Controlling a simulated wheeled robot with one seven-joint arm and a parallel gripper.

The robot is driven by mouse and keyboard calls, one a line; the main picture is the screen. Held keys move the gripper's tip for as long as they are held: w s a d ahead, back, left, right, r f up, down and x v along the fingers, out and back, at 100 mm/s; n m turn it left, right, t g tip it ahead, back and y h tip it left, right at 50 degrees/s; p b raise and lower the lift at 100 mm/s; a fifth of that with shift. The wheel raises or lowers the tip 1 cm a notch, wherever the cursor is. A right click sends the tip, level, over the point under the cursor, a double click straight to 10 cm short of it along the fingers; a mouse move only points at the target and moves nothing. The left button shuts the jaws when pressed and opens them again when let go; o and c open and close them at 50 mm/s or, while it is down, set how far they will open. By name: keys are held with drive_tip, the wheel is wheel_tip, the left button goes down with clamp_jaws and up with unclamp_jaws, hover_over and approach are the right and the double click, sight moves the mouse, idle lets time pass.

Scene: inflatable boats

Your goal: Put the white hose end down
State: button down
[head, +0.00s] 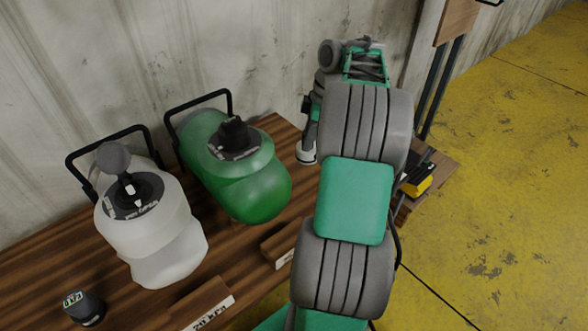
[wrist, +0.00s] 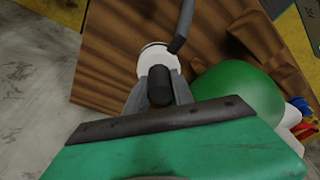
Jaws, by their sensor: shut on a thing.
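The white hose end (wrist: 153,57) shows in the wrist view as a round white piece just past my fingertips, with a dark grip below it. My gripper (wrist: 160,80) is shut on it, a grey finger on either side of the dark grip. In the head view the hose end (head: 306,157) is a small white-rimmed piece over the right part of the wooden bench (head: 283,131), beside my arm. My gripper (head: 309,122) is partly hidden there by my arm. I cannot tell whether the hose end touches the bench.
A green bulging container (head: 262,190) and a white one (head: 160,240) stand on the bench, each with a black top and handle. A small dark cap (head: 83,307) lies front left. A yellow and black object (head: 418,184) is right of my arm. Concrete wall (head: 260,50) behind.

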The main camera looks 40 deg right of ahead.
drive_tip(key=b+x, duration=0.1)
drive_tip(key=x, duration=0.2)
drive_tip(key=d+b+x, duration=0.1)
drive_tip(key=x, duration=0.2)
drive_tip(key=b+x, duration=0.2)
drive_tip(key=x, duration=0.2)
drive_tip(key=shift+s+d+f, duration=0.2)
drive_tip(key=shift+s+d, duration=0.15)
drive_tip(key=shift+r, duration=0.1)
drive_tip(key=c, duration=1.5)
unclamp_jaws()
drive_tip(key=shift+c, duration=0.2)
drive_tip(key=o, duration=0.5)
drive_tip(key=shift+c, duration=0.2)
drive_tip(key=shift+s, duration=0.1)
drive_tip(key=p+v, duration=0.5)
drive_tip(key=v, duration=0.7)
drive_tip(key=shift+d, duration=0.1)
